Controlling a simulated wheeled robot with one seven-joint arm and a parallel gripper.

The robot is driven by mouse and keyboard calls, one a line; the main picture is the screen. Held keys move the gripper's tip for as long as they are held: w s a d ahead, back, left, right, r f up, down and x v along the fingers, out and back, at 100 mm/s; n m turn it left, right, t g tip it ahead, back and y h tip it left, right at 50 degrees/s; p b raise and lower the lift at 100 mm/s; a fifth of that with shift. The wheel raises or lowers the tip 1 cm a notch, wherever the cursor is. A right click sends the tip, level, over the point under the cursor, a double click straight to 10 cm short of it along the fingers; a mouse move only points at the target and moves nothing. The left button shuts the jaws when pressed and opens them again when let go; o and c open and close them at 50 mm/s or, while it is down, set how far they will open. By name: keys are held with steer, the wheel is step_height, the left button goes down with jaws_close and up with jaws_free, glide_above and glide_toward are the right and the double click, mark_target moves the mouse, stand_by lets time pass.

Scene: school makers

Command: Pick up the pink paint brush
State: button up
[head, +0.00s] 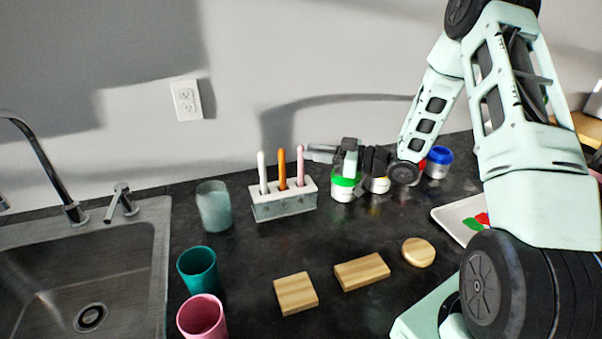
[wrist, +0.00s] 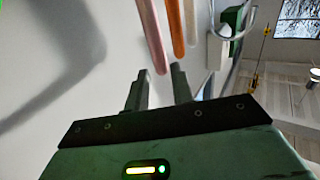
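The pink paint brush (head: 301,165) stands upright at the right end of a white-topped grey holder (head: 285,207). An orange brush (head: 282,168) and a white brush (head: 262,172) stand to its left. My gripper (head: 322,153) is just right of the pink brush, near its upper end, with its fingers pointing left towards it. In the wrist view my gripper (wrist: 158,82) is open and empty. The end of the pink brush (wrist: 152,38) shows just beyond the gap between the fingertips, with the orange brush (wrist: 176,25) beside it.
Paint jars with green (head: 343,189) and blue (head: 440,161) lids stand under and behind my arm. Wooden blocks (head: 362,271) lie in front. Cups (head: 197,268) stand at left beside the sink (head: 75,285). A white tray (head: 455,222) is at right.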

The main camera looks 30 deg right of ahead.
mark_target(301, 145)
steer(key=x, duration=0.4)
steer(key=shift+s+a+r+p, duration=0.1)
steer(key=shift+r+p, duration=0.1)
steer(key=shift+p, duration=0.15)
jaws_close()
